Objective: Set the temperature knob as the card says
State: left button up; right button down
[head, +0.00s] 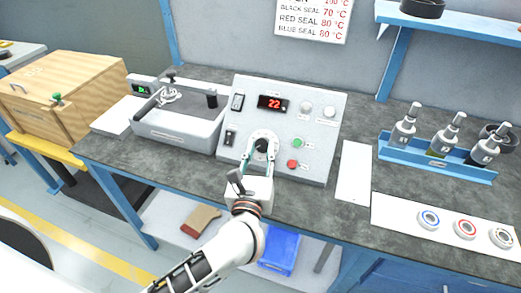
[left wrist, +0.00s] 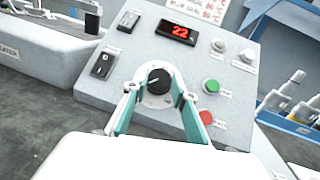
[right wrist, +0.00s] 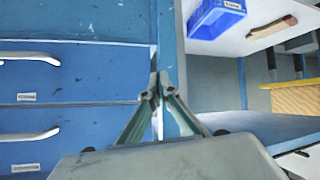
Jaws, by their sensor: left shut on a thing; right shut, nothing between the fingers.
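The black temperature knob (head: 262,146) sits on a pale dial at the lower middle of the grey control box (head: 325,125). It also shows in the left wrist view (left wrist: 158,80). My left gripper (head: 262,139) is shut on the knob, one finger on each side. The red display (head: 272,103) reads 22. The card (head: 313,15) on the back wall is cut off at the top; it lists black seal 70 °C, red seal 80 °C and a blue seal line whose digits are unclear. My right gripper (right wrist: 159,85) is shut and empty before blue drawers.
Green (head: 297,143) and red (head: 292,164) buttons sit right of the knob, with switches at left. A grey heater tank (head: 180,128) stands left. A blue bottle rack (head: 437,160) and a white strip with several seals (head: 447,225) lie right.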

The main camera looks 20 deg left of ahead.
pick_arm(q)
jog(key=m+h, duration=0.1)
jog(key=m+p, duration=0.1)
jog(key=m+h, duration=0.1)
jog(key=shift+a+r+m+h+p, duration=0.2)
jog(key=shift+a+m+h+p, duration=0.05)
jog(key=shift+m+h+p, duration=0.05)
jog(key=shift+m+h, duration=0.5)
jog(key=m+h+p, duration=0.2)
jog(key=m, duration=0.1)
jog(key=shift+a, duration=0.2)
jog(key=shift+f+m+h+p, duration=0.2)
jog(key=shift+m+h+p, duration=0.35)
jog(key=shift+m+h, duration=0.25)
jog(key=o, duration=1.1)
jog(key=shift+s, duration=0.1)
jog(key=v, duration=1.2)
jog(key=shift+r, duration=0.25)
